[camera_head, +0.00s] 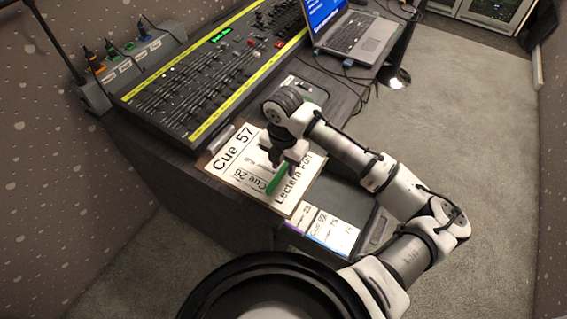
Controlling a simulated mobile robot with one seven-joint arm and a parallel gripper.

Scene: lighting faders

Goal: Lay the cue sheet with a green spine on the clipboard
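My gripper (284,165) points down over the clipboard (203,163) at the front edge of the desk. The green spine (277,181) of a cue sheet is right at its fingertips. White paper marked "Cue 26" (268,176) lies beside the spine, over or on the clipboard. Larger print reading "Cue 57" shows to the left. My fingers hide part of the spine, and I cannot tell whether they grip it or whether the sheet rests fully on the board.
A fader console (190,90) with yellow strips and an open laptop (357,35) stand behind. Below the desk edge, a holder has more cue sheets (333,232), with purple and blue spines. Carpet is clear at right.

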